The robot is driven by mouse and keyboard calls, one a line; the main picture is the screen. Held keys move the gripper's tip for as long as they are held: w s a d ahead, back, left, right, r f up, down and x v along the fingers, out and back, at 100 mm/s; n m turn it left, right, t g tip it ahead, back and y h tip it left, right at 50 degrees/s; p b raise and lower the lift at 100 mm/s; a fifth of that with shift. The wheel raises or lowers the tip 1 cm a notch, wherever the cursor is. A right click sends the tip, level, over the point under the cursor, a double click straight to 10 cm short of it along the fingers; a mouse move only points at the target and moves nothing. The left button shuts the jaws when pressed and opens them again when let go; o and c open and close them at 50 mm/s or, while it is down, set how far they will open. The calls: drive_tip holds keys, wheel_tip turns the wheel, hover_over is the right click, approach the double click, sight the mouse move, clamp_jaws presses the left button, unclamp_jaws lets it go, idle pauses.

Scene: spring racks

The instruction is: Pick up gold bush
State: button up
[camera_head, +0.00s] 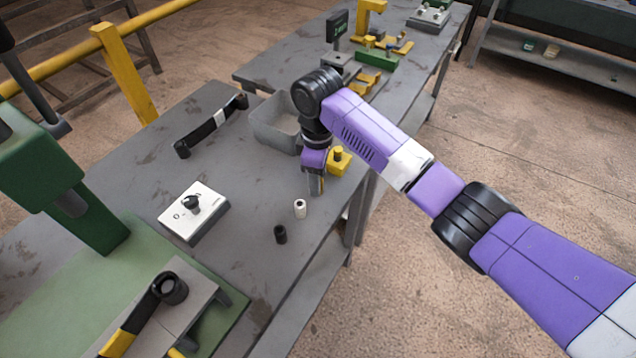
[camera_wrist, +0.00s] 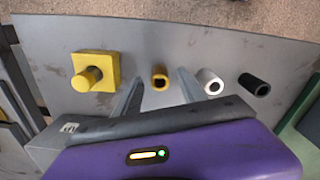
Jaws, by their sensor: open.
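The gold bush (camera_wrist: 160,80) is a short hollow cylinder standing on the grey bench in the wrist view. In that view it appears between my two spread fingers, a little beyond their tips; I cannot tell how far below them it is. My gripper (camera_head: 316,188) is open and empty, pointing down over the bench near its right edge. In the head view the gold bush is hidden behind the gripper.
A white bush (camera_wrist: 210,82) and a black bush (camera_wrist: 254,84) stand to the right of the gold one in the wrist view. A yellow block with a peg (camera_wrist: 93,72) is to its left. A grey bin (camera_head: 275,125) and a white control box (camera_head: 194,212) sit on the bench.

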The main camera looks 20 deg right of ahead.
drive_tip(key=shift+f, duration=0.95)
clamp_jaws()
drive_tip(key=shift+r, duration=0.15)
